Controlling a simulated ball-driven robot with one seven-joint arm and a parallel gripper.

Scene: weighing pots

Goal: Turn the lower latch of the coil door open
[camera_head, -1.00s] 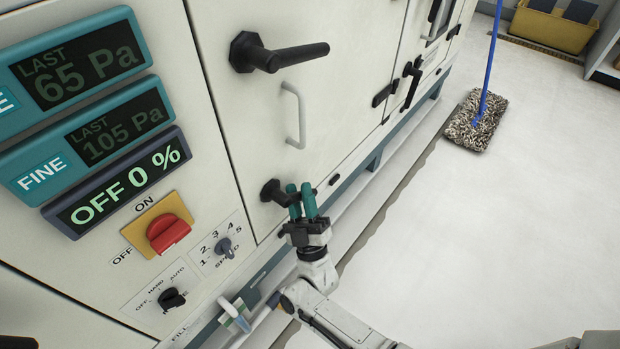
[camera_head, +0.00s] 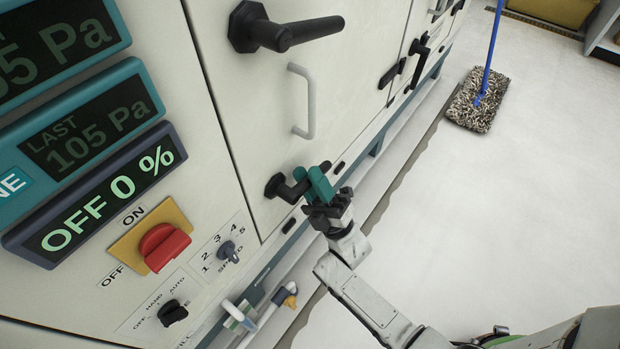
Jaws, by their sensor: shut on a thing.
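The coil door (camera_head: 345,75) is a pale panel with a light handle (camera_head: 306,100) in its middle. The upper latch (camera_head: 280,30) is a black lever pointing right. The lower latch (camera_head: 279,187) is a black lever near the door's bottom left corner. Its round base shows, and its lever runs right into my gripper (camera_head: 318,184). My gripper has teal fingers and is shut on this lever, coming from the lower right. The fingers hide the lever's outer end, and its exact angle is hard to tell.
A control panel with displays, a red switch (camera_head: 163,246) and dark knobs (camera_head: 228,251) is left of the door. A pipe with an orange-yellow fitting (camera_head: 287,293) lies below. A mop (camera_head: 476,104) stands on the open floor at right.

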